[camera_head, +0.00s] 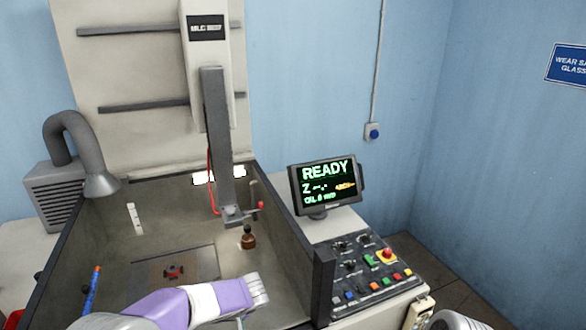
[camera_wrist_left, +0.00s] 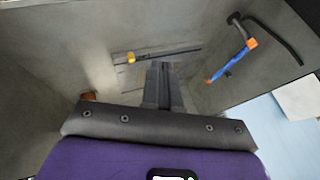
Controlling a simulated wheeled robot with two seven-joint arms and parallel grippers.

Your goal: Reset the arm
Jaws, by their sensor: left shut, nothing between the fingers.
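My left arm (camera_head: 190,302) has purple and white links and comes in from the bottom left of the head view. It reaches over the front of the grey machine tank (camera_head: 285,225), and its fingertips are not clear there. In the left wrist view my left gripper (camera_wrist_left: 164,70) is shut, with its two dark fingers together and nothing between them. The fingers point into the tank. My right gripper is not in view.
A vertical machine head (camera_head: 218,140) hangs over the tank. A brown bottle (camera_head: 249,239) stands below it. A blue nozzle with an orange tip (camera_head: 92,290) is at the left wall. A monitor (camera_head: 325,185) reads READY above a button panel (camera_head: 375,272).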

